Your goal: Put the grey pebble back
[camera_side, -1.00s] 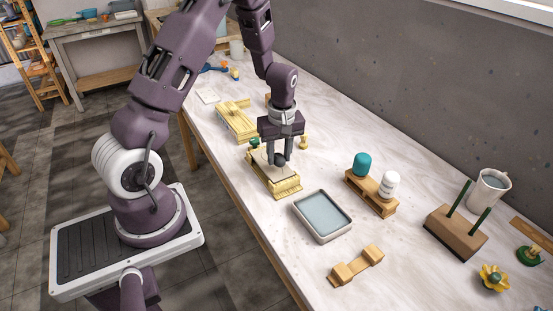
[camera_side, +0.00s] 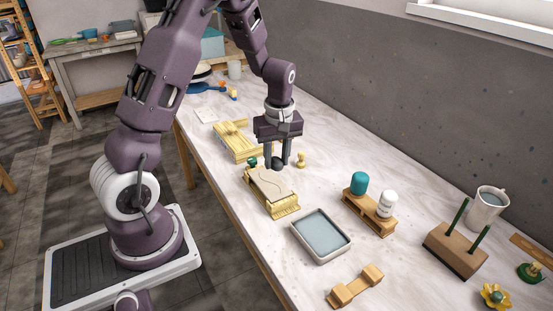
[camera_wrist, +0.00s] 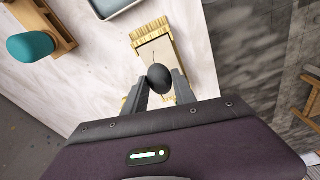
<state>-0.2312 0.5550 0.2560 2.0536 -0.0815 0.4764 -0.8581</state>
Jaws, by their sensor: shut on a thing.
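My gripper (camera_side: 277,162) is shut on a dark grey pebble (camera_side: 278,163). In the wrist view the pebble (camera_wrist: 159,78) sits between the two fingertips. The gripper holds it above the back end of a yellow-sided box (camera_side: 271,192) with a pale top that bears a thin curved line. This box also shows beyond the pebble in the wrist view (camera_wrist: 166,48). The pebble looks apart from the box top.
A grey tray with bluish content (camera_side: 321,236) lies in front. A wooden stand (camera_side: 366,213) holds a teal piece (camera_side: 359,183) and a white piece (camera_side: 387,205). A small green knob (camera_side: 252,162) and a yellow peg (camera_side: 301,159) stand near the gripper. A second yellow box (camera_side: 236,142) lies behind.

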